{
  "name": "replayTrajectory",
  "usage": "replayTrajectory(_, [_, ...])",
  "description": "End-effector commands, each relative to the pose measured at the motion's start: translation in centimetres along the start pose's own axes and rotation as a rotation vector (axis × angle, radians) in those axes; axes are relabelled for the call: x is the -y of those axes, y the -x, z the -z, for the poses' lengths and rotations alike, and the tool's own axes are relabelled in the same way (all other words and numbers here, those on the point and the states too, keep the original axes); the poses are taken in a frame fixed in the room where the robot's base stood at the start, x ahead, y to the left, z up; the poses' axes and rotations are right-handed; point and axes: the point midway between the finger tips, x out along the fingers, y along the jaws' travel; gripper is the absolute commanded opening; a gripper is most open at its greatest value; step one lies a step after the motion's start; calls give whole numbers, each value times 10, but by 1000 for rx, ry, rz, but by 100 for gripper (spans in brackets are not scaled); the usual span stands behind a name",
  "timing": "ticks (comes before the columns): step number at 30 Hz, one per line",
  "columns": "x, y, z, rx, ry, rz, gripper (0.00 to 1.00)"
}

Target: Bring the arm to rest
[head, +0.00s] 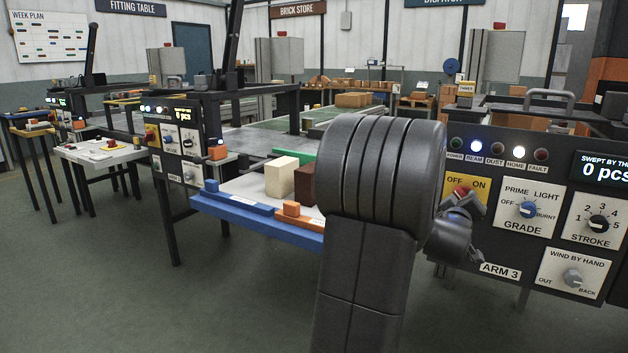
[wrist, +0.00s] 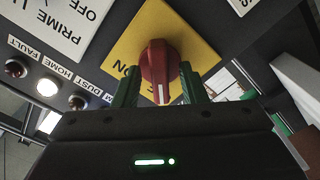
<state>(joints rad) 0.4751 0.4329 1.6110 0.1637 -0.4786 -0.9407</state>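My arm fills the middle of the head view, with its thick dark joint in front of the bench. My gripper (head: 468,206) is at the control panel (head: 490,245) marked ARM 3, close to the red switch knob (head: 461,191) on its yellow OFF/ON plate (head: 480,187). In the wrist view my gripper (wrist: 160,84) has its two green fingers apart. The red knob (wrist: 160,66) stands between them. I cannot tell whether either finger touches it. The yellow plate (wrist: 188,34) lies behind. No loose object shows in the fingers.
A blue-edged bench (head: 250,222) stands left behind my arm, with a cream block (head: 281,177), a brown block (head: 305,185) and an orange piece (head: 291,208). The panel carries a GRADE dial (head: 528,209) and a STROKE dial (head: 598,224). Open floor (head: 120,290) lies at the left front.

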Motion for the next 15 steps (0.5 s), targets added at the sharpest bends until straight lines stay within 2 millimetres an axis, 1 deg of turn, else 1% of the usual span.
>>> replayTrajectory(9, [0, 3, 0, 0, 1, 0, 38])
replayTrajectory(11, [0, 7, 1, 0, 2, 0, 38])
replayTrajectory(15, [-1, 26, 2, -1, 6, 0, 38])
